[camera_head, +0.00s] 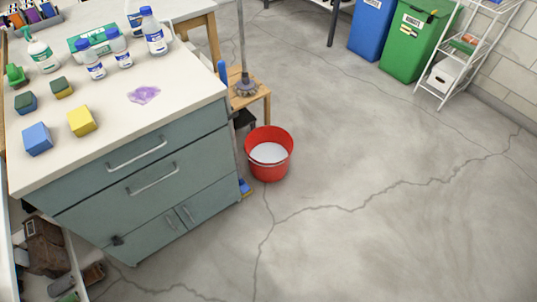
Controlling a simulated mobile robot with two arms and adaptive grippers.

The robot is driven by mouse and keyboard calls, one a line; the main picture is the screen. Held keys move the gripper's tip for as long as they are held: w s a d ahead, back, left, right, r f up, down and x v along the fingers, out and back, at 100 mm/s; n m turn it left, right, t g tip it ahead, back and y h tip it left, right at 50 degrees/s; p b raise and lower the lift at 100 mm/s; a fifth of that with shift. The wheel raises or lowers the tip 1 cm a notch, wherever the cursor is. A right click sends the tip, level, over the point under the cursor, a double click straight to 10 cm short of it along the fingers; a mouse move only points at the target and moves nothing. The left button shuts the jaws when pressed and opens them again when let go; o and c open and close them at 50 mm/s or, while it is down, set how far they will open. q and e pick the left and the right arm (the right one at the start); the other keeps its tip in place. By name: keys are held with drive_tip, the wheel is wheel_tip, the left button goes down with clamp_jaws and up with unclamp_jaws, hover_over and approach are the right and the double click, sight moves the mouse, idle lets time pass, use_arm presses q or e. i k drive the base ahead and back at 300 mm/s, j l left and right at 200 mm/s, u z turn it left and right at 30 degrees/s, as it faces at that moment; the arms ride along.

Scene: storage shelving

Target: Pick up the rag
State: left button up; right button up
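A small crumpled purple cloth (144,95), which looks like the rag, lies flat on the white top of the grey-green drawer cabinet (95,130), near its right side. Nothing covers it. Neither of my grippers shows in the head view, so their state and distance from the rag cannot be seen.
Sponges, including a yellow one (81,121) and a blue one (37,139), lie left of the rag. Several bottles (154,32) stand behind it. A red bucket (269,155) is on the floor right of the cabinet. The floor (350,240) in front is clear.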

sight(82, 123)
drive_tip(key=u, duration=1.35)
